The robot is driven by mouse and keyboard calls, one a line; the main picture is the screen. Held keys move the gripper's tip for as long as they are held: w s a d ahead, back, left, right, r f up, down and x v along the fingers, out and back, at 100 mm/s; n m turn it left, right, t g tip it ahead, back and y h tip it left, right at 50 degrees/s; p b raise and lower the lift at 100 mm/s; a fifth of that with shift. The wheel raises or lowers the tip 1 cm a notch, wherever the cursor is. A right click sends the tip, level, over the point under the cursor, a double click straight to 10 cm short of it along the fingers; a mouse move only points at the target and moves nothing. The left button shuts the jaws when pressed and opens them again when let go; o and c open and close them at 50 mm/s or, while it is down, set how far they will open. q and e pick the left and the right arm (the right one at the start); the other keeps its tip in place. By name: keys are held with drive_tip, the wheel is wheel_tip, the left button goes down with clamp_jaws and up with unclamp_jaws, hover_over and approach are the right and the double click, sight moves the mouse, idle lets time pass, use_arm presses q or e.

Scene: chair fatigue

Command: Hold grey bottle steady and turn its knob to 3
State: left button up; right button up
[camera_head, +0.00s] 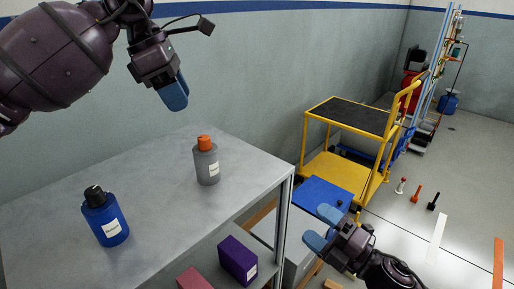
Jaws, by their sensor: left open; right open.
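The grey bottle (207,166) stands upright on the grey shelf top (150,165), near its right end. Its orange knob (204,142) is on top, and a white label is on its side. Any number on the knob is too small to read. My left gripper (174,94) is above and to the left of the bottle in the picture, apart from it, with blue fingertips pointing down; it is open and empty. My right gripper (322,228) is to the right of the shelf, apart from the bottle, open with blue fingertips spread and empty.
A blue bottle (106,219) with a black cap stands on the shelf top at left. A purple box (238,260) and a pink box (194,279) are on the lower shelf. A yellow cart (345,115) stands behind my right gripper. The shelf between the bottles is clear.

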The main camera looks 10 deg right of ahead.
drive_tip(key=w+a+r+n+g+y, duration=0.2)
drive_tip(key=w+r+n+g, duration=0.2)
drive_tip(key=r+n, duration=0.4)
drive_tip(key=w+a+r+n+g+y, duration=0.3)
drive_tip(key=w+r+n+g, duration=0.15)
drive_tip(key=n, duration=0.55)
drive_tip(key=n+g+h, duration=0.3)
drive_tip(key=n+g, duration=0.1)
drive_tip(key=n, duration=0.3)
approach(211, 163)
drive_tip(key=shift+w+d+f+t, duration=0.25)
drive_tip(key=shift+w+d+f, duration=0.05)
drive_tip(key=shift+w+d, duration=0.35)
drive_tip(key=shift+w+a+n+h, duration=0.2)
drive_tip(key=shift+a+n+h, duration=0.1)
drive_tip(key=shift+a+n, duration=0.1)
drive_tip(key=shift+w+a+f+n, duration=0.15)
drive_tip(key=shift+w+a+n, duration=0.15)
drive_tip(key=shift+a, duration=0.1)
drive_tip(key=x, duration=1)
drive_tip(key=shift+s+f, duration=0.1)
drive_tip(key=shift+s, duration=0.15)
drive_tip(key=shift+c, duration=0.5)
